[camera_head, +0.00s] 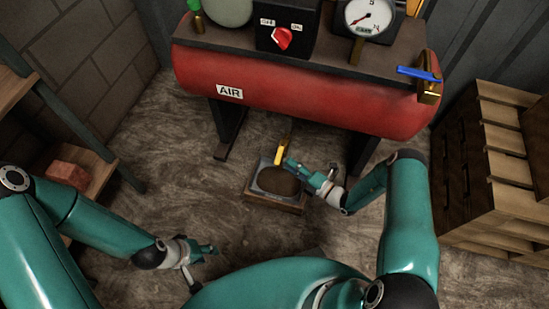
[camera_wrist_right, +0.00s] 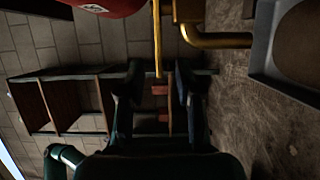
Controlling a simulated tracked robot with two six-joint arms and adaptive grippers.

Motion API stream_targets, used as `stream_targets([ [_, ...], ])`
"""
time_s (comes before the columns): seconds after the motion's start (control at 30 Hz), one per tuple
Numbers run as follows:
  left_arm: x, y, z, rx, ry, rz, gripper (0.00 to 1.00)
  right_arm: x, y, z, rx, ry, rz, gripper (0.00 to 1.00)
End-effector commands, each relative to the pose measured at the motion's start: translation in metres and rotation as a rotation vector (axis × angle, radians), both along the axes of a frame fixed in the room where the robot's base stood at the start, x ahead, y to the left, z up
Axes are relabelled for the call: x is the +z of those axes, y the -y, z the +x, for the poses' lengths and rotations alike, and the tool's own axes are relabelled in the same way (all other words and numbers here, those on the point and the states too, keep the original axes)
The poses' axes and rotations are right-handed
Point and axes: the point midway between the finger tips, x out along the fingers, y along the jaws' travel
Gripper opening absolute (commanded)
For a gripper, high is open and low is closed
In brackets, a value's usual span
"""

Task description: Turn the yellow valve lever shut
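The yellow valve lever (camera_head: 283,149) shows under the red tank, above a tray on the floor. In the right wrist view the lever (camera_wrist_right: 157,40) is a thin yellow bar, its end reaching toward the gap between my right fingers. A bent brass pipe (camera_wrist_right: 218,41) and valve body sit beside it. My right gripper (camera_head: 291,164) is close to the lever; in its wrist view the fingers (camera_wrist_right: 158,88) stand apart. I cannot tell whether either finger touches the lever. My left gripper (camera_head: 212,249) is low at the left, away from the valve; its opening is unclear.
The red air tank (camera_head: 300,98) overhangs the valve, with dark legs on both sides. A tray (camera_head: 262,193) with dark contents stands below. A blue lever (camera_head: 418,73) is at the tank's right end. Wooden crates (camera_head: 500,180) stand right; a shelf holds a brick (camera_head: 68,174) left.

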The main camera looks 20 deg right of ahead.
Motion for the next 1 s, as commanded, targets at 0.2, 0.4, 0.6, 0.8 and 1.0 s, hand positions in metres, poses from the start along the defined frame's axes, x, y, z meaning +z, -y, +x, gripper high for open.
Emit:
stream_targets([
  [0.2,-0.007,0.0,0.0,0.0,0.0,0.0,0.4,-0.001,-0.024,0.034,0.004,0.003,-0.001,0.34],
  [0.4,-0.009,0.0,0.0,0.0,0.0,0.0,0.4,-0.001,-0.034,0.05,0.003,0.0,0.0,0.34],
  [0.6,-0.01,0.0,0.0,0.0,0.0,0.0,0.4,0.0,-0.036,0.053,0.001,-0.001,0.0,0.34],
  [0.8,-0.009,0.0,0.0,0.0,0.0,0.0,0.4,0.0,-0.036,0.053,0.002,-0.001,0.001,0.26],
  [1.0,-0.01,0.0,0.0,0.0,0.0,0.0,0.4,0.0,-0.036,0.053,0.002,-0.001,-0.001,0.0],
])
